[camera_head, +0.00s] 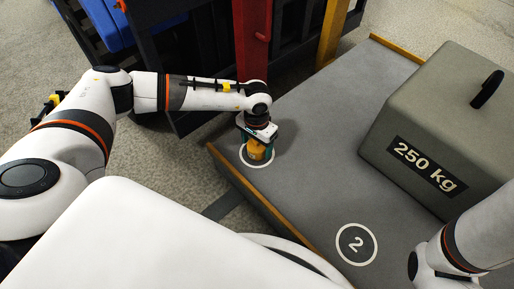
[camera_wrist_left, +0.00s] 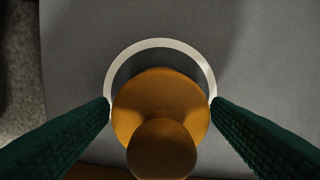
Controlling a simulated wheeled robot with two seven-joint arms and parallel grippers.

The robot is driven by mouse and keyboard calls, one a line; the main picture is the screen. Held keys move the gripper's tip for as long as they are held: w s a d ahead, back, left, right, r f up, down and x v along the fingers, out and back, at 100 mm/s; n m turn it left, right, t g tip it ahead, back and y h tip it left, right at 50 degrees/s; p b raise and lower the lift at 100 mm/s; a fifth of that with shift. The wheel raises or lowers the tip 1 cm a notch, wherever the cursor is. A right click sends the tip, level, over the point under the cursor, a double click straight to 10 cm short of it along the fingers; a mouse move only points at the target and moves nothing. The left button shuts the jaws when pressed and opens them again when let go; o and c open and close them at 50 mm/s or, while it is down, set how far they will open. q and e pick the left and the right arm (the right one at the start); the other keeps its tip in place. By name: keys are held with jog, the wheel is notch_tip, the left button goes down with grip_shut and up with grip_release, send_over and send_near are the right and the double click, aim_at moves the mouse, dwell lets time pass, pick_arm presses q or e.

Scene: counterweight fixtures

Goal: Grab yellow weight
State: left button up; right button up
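The yellow weight (camera_head: 255,151) stands on the platform inside a white ring near its left edge. In the left wrist view the weight (camera_wrist_left: 161,100) shows from above as a round orange-yellow body with a knob on top. My left gripper (camera_head: 258,148) is lowered over it, its green fingers on either side. In the wrist view the fingers (camera_wrist_left: 162,108) are spread wide, tips close beside the body; I cannot tell whether they touch it. The knob has clear gaps on both sides. My right gripper is out of view; only part of my right arm shows at the lower right.
A large grey 250 kg block (camera_head: 440,130) with a black handle stands on the grey platform (camera_head: 310,160). A ring marked 2 (camera_head: 356,244) lies in front. A red post (camera_head: 252,40), a yellow post (camera_head: 331,30) and a dark frame stand behind my left arm.

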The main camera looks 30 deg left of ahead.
pick_arm(q)
jog(key=c, duration=1.5)
jog(key=shift+r, duration=0.15)
grip_shut()
